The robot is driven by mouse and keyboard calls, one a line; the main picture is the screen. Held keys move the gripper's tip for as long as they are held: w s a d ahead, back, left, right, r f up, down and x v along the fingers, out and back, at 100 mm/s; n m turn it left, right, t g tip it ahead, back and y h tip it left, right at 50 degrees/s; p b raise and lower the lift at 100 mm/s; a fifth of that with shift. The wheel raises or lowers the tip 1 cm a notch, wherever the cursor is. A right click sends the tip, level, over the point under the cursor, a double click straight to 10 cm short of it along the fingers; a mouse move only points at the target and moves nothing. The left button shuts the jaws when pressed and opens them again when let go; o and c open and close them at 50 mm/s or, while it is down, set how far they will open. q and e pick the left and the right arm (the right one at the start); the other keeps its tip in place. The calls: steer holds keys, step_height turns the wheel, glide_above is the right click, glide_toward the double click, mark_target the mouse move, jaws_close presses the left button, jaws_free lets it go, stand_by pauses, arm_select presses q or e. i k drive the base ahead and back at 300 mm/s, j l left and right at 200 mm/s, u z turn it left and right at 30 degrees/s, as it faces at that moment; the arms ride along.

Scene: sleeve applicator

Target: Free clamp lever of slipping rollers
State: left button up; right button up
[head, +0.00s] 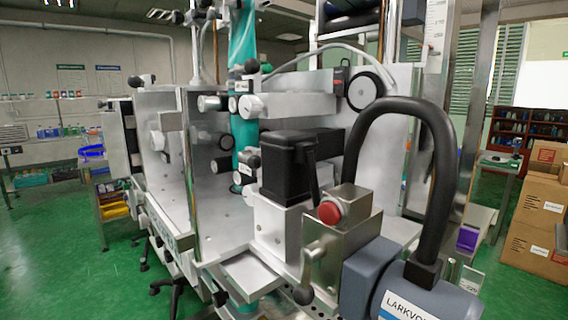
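The sleeve applicator (215,150) fills the middle of the head view, with a teal sleeve film (243,140) running down through it. Pale rollers (251,105) and (210,103) sit beside the film. A slim black lever (311,172) rises beside a black box (285,165). I cannot tell which of these levers is the clamp lever, nor whether the rollers slip. Neither of my grippers is in view.
A thick black hose (438,170) arches to a grey labelled cylinder (428,292) at the front right. Cardboard boxes (540,225) stand at the right and a shelf of bottles (505,135) behind. The green floor (70,250) at left is mostly clear.

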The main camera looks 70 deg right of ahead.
mark_target(254, 162)
steer(key=j+z, duration=0.1)
steer(key=z, duration=0.4)
steer(key=k+j+z, duration=0.1)
steer(key=z, duration=0.85)
steer(key=k+j+z, duration=0.1)
steer(key=z, duration=0.35)
